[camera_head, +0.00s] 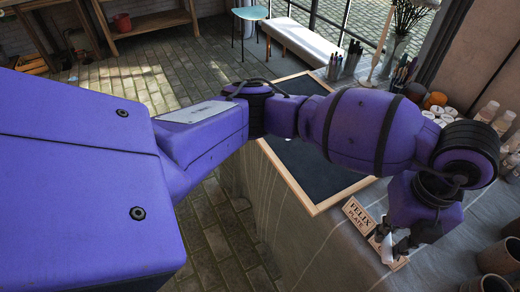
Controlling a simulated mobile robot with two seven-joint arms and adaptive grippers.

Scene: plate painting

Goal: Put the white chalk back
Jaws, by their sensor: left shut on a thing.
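My left gripper (400,242) is at the lower right, pointing down over the grey table. It is shut on the white chalk (387,249), a small pale piece that shows between the dark fingers. Right below it is a light wooden piece (399,265) on the table, mostly hidden by the gripper. I cannot tell whether the chalk touches it. A wooden sign reading "FELIX PLATE" (358,215) is just left of the gripper. My right gripper is out of view.
A wood-framed blackboard (308,178) lies on the table (335,245), partly behind my left arm. Brown pots (497,257) stand at the right edge. Paint jars (487,111), cups and brush holders (395,50) crowd the back right. Some tabletop in front of the gripper is clear.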

